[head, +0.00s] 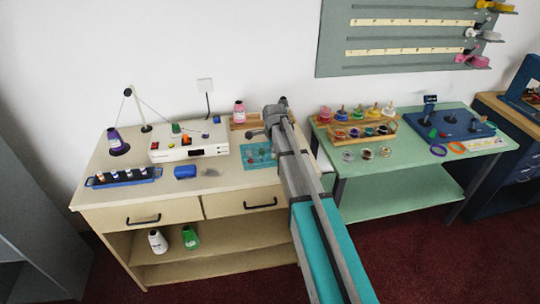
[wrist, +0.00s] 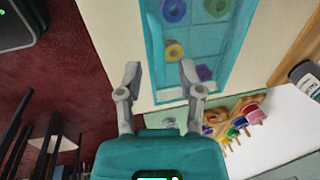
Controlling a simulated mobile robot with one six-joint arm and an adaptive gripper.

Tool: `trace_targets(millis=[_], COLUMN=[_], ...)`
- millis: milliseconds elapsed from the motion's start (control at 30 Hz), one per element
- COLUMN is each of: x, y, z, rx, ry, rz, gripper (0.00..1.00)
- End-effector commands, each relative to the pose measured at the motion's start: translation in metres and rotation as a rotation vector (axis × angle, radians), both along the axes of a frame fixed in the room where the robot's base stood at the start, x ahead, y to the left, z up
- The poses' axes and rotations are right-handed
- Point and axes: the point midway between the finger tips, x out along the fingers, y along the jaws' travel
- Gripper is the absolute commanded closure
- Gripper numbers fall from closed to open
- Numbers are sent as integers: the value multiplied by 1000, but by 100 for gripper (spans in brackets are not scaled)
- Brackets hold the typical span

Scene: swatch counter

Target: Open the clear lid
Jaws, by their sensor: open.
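A teal case (head: 247,164) lies near the right end of the cream counter, with small coloured pieces in it. In the wrist view its teal rim (wrist: 147,35) frames a pale see-through pane, which looks like the clear lid (wrist: 190,50). Purple, blue and yellow round pieces show through it. The lid looks flat over the case, though its edges are hard to make out. My gripper (wrist: 160,72) is open and empty, its two fingers apart near the case's near edge. In the head view my arm hides the right part of the case. Contact with the lid cannot be told.
A green table (head: 410,150) with spools and rings stands right of my arm.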

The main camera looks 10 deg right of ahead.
Motion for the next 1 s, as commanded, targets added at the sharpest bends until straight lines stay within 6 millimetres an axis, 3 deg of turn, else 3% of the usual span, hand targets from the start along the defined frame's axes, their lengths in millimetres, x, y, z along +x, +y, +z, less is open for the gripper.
trace_targets(millis=[567,800,833,1000], x=[2,2,2,2], y=[1,1,1,1], z=[-8,-8,-8,-8], rx=[0,0,0,0], ry=[0,0,0,0], rz=[1,1,1,1], gripper=[52,96,100,100])
